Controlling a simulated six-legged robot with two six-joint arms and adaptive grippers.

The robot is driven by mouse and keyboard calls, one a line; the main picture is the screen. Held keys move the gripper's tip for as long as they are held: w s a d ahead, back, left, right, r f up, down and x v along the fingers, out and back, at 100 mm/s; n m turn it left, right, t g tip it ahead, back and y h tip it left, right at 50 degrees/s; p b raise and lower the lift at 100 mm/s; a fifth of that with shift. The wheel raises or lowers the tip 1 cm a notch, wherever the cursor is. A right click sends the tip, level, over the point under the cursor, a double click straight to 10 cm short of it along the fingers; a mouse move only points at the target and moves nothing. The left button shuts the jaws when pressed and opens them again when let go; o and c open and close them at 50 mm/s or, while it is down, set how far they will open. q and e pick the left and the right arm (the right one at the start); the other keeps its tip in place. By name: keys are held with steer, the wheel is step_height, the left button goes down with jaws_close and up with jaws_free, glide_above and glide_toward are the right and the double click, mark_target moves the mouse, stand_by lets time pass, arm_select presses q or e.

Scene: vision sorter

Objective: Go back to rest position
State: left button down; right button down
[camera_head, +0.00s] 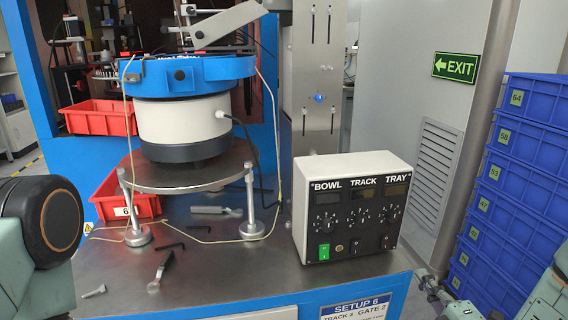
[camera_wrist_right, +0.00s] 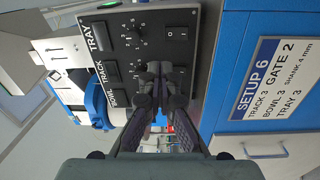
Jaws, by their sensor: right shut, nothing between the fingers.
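My right gripper (camera_wrist_right: 160,70) shows in the right wrist view with its two dark fingers together and nothing between them. It points toward the control box (camera_wrist_right: 150,35), whose knobs and switches lie behind the fingertips. I cannot tell whether the fingers touch the panel. In the head view, parts of my right arm show at the lower right corner, and the control box (camera_head: 353,208) stands to their left, labelled BOWL, TRACK and TRAY. A green lit switch shows at its lower left. My left arm shows at the left edge of the head view; its gripper is out of view.
A blue and white bowl feeder (camera_head: 182,125) stands on a round metal plate. Red bins (camera_head: 98,117) sit at left; blue crates (camera_head: 525,150) are stacked at right.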

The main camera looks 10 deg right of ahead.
steer(key=s+a+f+m+g, duration=0.3)
steer(key=s+f+m+g, duration=0.25)
steer(key=f+m, duration=0.2)
steer(key=s+a+f+m+g, duration=0.4)
steer(key=s+f+m+g, duration=0.15)
steer(key=f+m, duration=0.2)
steer(key=s+a+f+m+g, duration=0.1)
steer(key=s+a+g, duration=0.2)
steer(key=s, duration=0.7)
steer(key=s+a+f+m+g+h, duration=0.1)
steer(key=s+a+m+g, duration=0.1)
steer(key=s, duration=0.9)
steer(key=a+g, duration=0.1)
steer(key=g, duration=0.1)
steer(key=shift+s+a+g+h, duration=0.3)
